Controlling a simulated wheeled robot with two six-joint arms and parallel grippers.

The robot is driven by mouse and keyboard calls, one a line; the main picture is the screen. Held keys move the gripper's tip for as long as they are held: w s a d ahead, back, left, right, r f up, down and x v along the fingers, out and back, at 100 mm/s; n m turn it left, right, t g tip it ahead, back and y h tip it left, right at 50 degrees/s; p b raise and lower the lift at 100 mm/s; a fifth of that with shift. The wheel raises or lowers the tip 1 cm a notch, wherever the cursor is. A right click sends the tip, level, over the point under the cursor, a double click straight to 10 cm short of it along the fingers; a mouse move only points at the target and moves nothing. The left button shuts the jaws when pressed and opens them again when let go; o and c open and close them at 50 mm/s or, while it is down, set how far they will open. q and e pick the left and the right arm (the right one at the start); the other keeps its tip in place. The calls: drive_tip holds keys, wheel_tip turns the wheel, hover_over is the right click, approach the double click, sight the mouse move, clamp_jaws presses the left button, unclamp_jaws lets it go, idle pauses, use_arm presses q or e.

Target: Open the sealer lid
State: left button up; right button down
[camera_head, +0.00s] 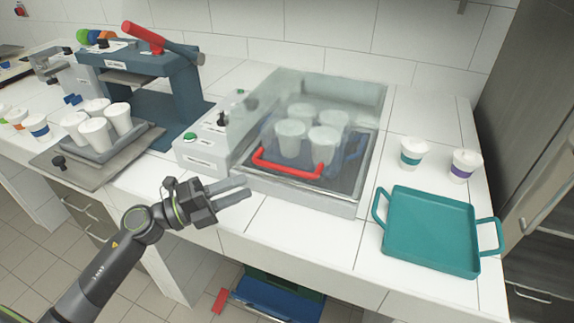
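The sealer (300,196) is a grey box machine in the middle of the counter. Its clear lid (262,108) is down over several white cups (289,138). A red handle (288,168) runs along the lid's front edge. My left gripper (246,188) is in front of the sealer, just left of and below the red handle in the picture. Its two fingers are apart with nothing between them, and they do not appear to touch the handle. My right gripper is not in view.
A teal tray (430,232) lies to the right, with two lidded cups (412,152) (465,163) behind it. A blue press (172,92) with a red lever stands at left, near a plate of white cups (96,136). The counter's front edge runs below my gripper.

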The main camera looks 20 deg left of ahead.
sight(287, 170)
use_arm(q)
drive_tip(key=p+x, duration=0.2)
drive_tip(key=x, duration=0.8)
drive_tip(key=shift+r+p, duration=0.1)
drive_tip(key=shift+p, duration=0.3)
drive_tip(key=shift+w+d, duration=0.4)
drive_tip(key=shift+d, duration=0.1)
drive_tip(key=shift+c, duration=0.4)
clamp_jaws()
